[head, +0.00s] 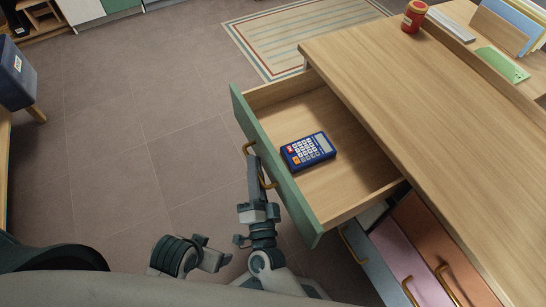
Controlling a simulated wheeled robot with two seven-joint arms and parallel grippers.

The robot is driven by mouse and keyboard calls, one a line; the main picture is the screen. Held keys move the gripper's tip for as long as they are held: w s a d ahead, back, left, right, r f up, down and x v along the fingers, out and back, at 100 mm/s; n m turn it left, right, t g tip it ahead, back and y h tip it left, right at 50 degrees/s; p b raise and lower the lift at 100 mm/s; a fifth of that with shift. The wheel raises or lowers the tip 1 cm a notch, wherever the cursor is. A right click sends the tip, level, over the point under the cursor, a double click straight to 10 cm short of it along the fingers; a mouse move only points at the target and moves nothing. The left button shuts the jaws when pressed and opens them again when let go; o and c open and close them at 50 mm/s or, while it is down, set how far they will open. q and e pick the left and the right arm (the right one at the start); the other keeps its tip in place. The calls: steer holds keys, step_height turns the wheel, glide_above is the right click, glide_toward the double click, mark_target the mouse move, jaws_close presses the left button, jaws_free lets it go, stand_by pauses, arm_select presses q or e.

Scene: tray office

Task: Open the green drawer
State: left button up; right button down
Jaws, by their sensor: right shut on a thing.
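The green drawer (270,160) stands pulled out from the wooden desk, with its inside open to view. Its gold handle (247,148) is on the outer side of the green front. My right gripper (256,176) is shut on this handle from the outside and hides part of it. A blue calculator (308,151) lies flat inside the drawer, near the front panel. I cannot make out my left gripper.
The desk top (420,120) extends to the right of the drawer. Blue, pink and orange drawers (408,250) sit below, shut. A red jar (414,16) stands at the desk's far end. The tiled floor (150,150) left of the drawer is clear.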

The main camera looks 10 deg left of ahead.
steer(key=shift+s+a, duration=0.5)
steer(key=shift+a, duration=0.1)
steer(key=c, duration=2.2)
jaws_free()
steer(key=shift+o, duration=0.4)
steer(key=shift+f, duration=0.1)
